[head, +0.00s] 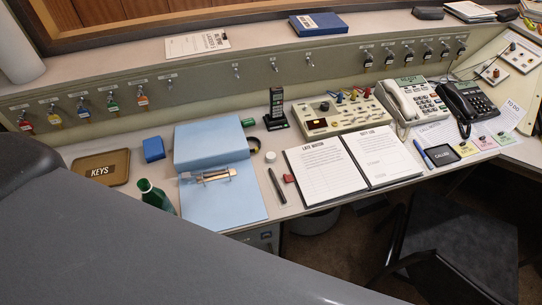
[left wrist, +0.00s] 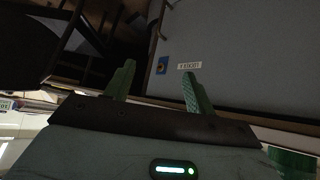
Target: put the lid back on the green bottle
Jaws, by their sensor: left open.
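The green bottle (head: 155,196) stands at the front left of the desk, its lower part hidden behind a large grey shape. I cannot tell whether its top is open. A small white round piece (head: 270,156), perhaps the lid, lies on the desk right of the blue folder. My left gripper (left wrist: 160,68) shows only in the left wrist view, with its two green fingers apart and nothing between them. Its place relative to the bottle cannot be told. My right gripper is in neither view.
The blue folder (head: 244,203) carries a metal clamp-like item (head: 216,175). A brown KEYS tray (head: 102,167) and a blue block (head: 153,149) lie left. A black pen (head: 277,187), red eraser-like block (head: 289,178) and open binder (head: 325,171) lie right. A chair (head: 455,240) stands in front.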

